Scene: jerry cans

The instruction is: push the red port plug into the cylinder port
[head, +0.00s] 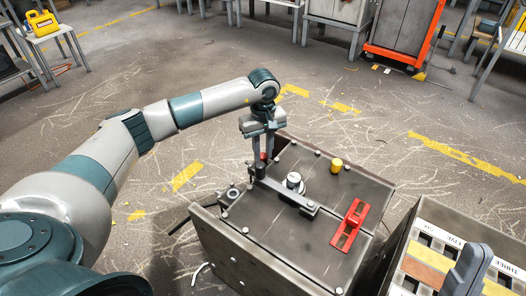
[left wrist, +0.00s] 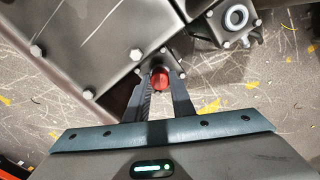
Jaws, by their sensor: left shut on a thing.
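My left gripper (head: 262,160) points down over the left rear part of the dark metal box and is shut on the red port plug (head: 263,156). In the left wrist view the round red plug (left wrist: 160,77) sits between the two fingertips (left wrist: 160,84). A dark bar (head: 287,196) lies on the box lid, with one end just below the gripper. A small bolted block with a pale ring (head: 232,194) is at the box's left side; its ring also shows in the left wrist view (left wrist: 237,17). I cannot tell which opening is the cylinder port, or whether the plug touches one.
The box lid (head: 285,240) carries a white round cap (head: 294,181), a yellow knob (head: 336,165), a red bracket (head: 350,225) and several bolts. A labelled crate (head: 431,206) stands at the right, with a grey upright object (head: 468,272) in front. Open floor lies behind.

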